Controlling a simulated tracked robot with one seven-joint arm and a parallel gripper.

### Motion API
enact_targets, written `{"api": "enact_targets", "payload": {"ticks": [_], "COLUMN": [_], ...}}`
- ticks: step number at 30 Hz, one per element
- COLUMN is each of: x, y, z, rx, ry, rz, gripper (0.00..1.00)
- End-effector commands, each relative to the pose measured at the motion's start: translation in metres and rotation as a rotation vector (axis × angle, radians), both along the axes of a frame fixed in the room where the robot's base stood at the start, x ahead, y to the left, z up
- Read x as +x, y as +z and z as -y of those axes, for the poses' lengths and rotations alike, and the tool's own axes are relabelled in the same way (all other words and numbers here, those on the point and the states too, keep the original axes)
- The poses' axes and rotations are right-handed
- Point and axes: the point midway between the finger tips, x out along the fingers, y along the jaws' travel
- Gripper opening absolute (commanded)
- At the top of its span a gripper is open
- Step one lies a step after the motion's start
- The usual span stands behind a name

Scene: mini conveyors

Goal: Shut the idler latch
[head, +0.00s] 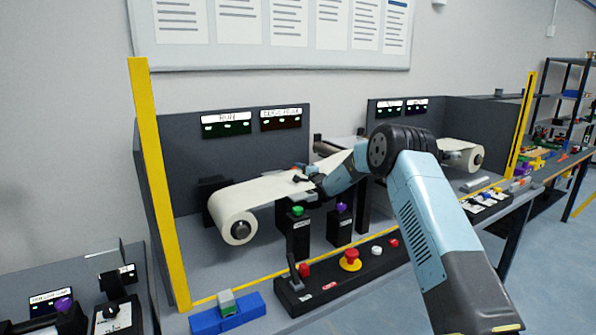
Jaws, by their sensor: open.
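My gripper (304,180) is over the right part of the left mini conveyor's cream belt (262,193), its jaws open. It is small in this view, and I cannot tell whether it touches anything. Small dark and reddish parts sit close by it, but I cannot make out which is the idler latch or how it stands. My forearm hides part of the area behind the gripper. The belt's front roller end (240,229) shows clearly at the left.
A black control box (330,282) with a lever and red buttons stands in front. Posts with a green knob (298,211) and a purple knob (342,208) rise below the belt. A blue block (228,313) lies at the front left. Yellow posts (158,180) flank the bench.

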Motion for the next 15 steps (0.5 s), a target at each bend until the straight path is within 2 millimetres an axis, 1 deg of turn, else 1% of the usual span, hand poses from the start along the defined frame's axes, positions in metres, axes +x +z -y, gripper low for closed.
{"api": "enact_targets", "payload": {"ticks": [3,6,9,15], "x": [0.012,0.019,0.023,0.026], "y": [0.000,-0.001,0.000,0.000], "z": [-0.008,-0.013,-0.016,-0.017], "rx": [0.001,0.000,0.000,0.000], "ry": [0.000,0.001,0.000,-0.001], "rz": [0.000,0.000,0.001,0.000], "gripper": [0.40,0.40,0.40,0.40]}}
